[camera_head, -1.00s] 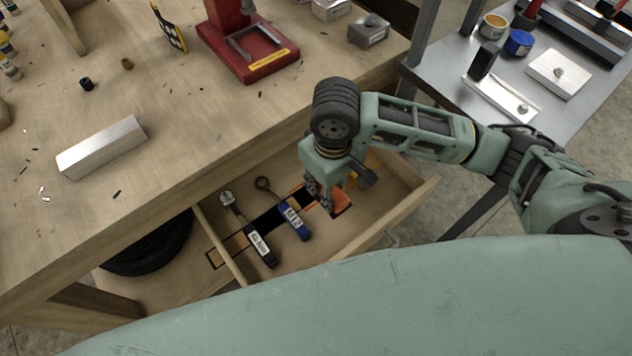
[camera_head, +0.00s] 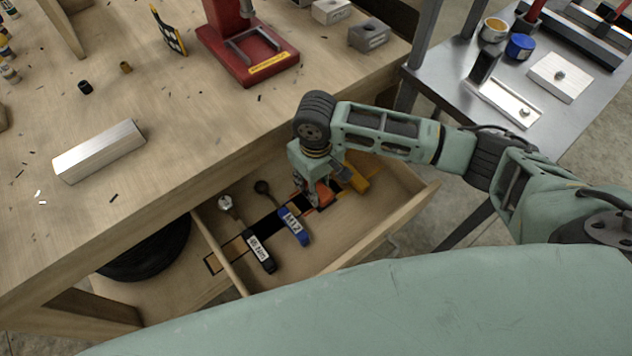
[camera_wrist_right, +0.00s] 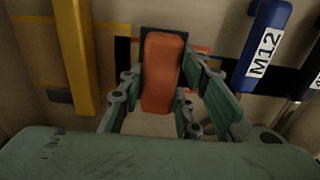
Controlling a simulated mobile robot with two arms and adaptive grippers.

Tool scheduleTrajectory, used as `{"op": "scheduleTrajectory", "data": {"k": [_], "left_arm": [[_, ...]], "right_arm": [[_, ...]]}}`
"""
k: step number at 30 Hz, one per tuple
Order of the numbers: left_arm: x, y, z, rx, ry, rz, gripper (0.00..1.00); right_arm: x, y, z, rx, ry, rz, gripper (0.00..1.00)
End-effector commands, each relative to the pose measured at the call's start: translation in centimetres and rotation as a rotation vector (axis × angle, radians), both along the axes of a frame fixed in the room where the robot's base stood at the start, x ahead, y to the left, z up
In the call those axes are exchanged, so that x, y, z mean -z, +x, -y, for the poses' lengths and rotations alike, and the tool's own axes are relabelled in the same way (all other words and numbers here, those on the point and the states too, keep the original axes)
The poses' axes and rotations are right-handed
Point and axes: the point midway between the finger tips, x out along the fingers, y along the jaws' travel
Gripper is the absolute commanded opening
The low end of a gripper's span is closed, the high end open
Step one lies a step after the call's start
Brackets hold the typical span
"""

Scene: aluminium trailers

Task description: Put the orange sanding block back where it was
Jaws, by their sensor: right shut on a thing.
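The orange sanding block (camera_head: 324,193) is in the open drawer (camera_head: 376,222), partly hidden by my right gripper (camera_head: 314,196) in the head view. In the right wrist view the block (camera_wrist_right: 162,72) stands between the two fingers of my right gripper (camera_wrist_right: 158,92), which is shut on it. A dark patch with an orange outline shows behind the block's upper end. I cannot tell whether the block touches the drawer floor. My left gripper is not in view.
The blue M12 tool (camera_head: 295,228) and a black-handled tool (camera_head: 260,252) lie left of the block. A yellow tool (camera_head: 352,178) lies close on its right. A wooden divider (camera_head: 222,255) and the drawer walls bound the space. The bench top overhangs behind.

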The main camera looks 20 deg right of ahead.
Motion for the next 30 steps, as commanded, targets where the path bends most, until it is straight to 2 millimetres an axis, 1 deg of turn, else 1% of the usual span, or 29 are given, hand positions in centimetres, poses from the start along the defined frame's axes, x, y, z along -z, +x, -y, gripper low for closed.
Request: {"op": "scheduleTrajectory", "data": {"k": [4,5,11,19,22,26,30], "left_arm": [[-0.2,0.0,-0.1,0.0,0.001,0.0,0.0],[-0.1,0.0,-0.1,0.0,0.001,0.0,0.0],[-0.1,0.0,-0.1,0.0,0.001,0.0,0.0],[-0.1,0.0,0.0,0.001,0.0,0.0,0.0],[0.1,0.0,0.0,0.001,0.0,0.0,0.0],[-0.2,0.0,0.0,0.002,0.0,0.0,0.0],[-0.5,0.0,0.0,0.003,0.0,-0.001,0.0]], "right_arm": [[0.2,0.0,0.0,0.0,0.0,-0.001,0.1],[0.3,0.0,0.0,0.0,0.0,-0.001,0.32],[0.3,0.0,0.0,0.0,0.0,0.0,0.49],[0.2,0.0,0.0,0.0,0.0,0.0,0.5],[-0.1,0.0,0.0,0.0,0.001,0.002,0.5],[-1.8,0.1,0.0,-0.001,0.002,0.002,0.5],[-4.8,0.1,-0.1,-0.001,0.002,0.003,0.5]]}}
